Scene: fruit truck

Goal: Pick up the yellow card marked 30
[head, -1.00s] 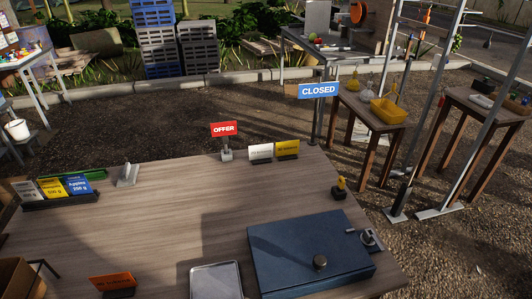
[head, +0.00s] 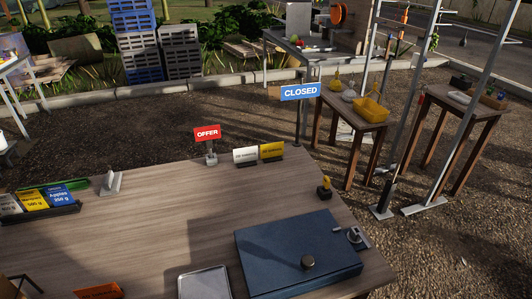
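A yellow card (head: 271,150) stands upright in a small dark holder at the far edge of the wooden table (head: 170,240). Its print is too small to read, so I cannot tell if it says 30. A white card (head: 245,155) stands just left of it. Another yellow card (head: 33,201) stands in a dark rack at the table's left, beside a blue card (head: 61,196) marked Apples. Neither of my grippers is in view.
A red OFFER sign (head: 207,133) stands left of the white card. A blue CLOSED sign (head: 300,92) stands behind the table. A blue cash box (head: 275,245) and a metal tray (head: 204,284) occupy the front. The table's middle is clear.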

